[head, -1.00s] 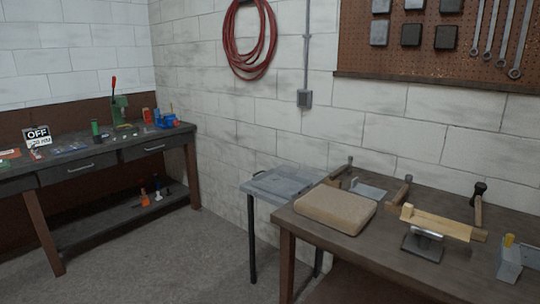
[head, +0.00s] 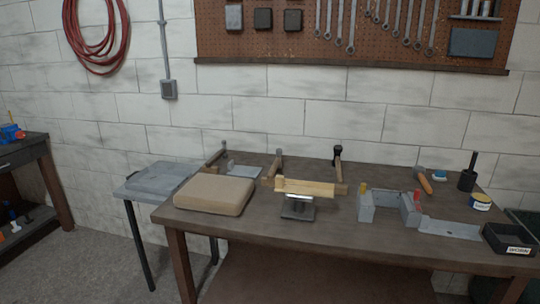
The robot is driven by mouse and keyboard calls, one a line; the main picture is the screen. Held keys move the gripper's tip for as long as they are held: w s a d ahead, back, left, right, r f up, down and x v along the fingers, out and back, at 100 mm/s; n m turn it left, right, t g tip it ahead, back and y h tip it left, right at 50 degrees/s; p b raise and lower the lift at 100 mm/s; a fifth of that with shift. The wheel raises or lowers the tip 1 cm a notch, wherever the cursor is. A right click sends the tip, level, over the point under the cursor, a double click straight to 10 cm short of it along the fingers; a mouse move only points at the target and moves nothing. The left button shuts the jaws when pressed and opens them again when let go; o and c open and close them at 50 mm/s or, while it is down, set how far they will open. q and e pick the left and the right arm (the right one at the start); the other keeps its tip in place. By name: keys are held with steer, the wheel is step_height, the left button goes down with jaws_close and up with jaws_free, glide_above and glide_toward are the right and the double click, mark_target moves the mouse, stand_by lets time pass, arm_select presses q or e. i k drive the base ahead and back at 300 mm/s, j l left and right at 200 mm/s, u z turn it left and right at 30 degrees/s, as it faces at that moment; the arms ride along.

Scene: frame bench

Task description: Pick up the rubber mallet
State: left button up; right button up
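What looks like the rubber mallet (head: 338,157), with a black head and a wooden handle, lies on the workbench behind the pale wood strip. Its head is towards the wall and its handle comes towards me. The handle's near end is partly hidden by a wooden block. It is small in view, so I am not certain of it. Neither of my grippers is in view.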

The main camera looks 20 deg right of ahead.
mark_target(338, 150)
steer(key=z, duration=1.25)
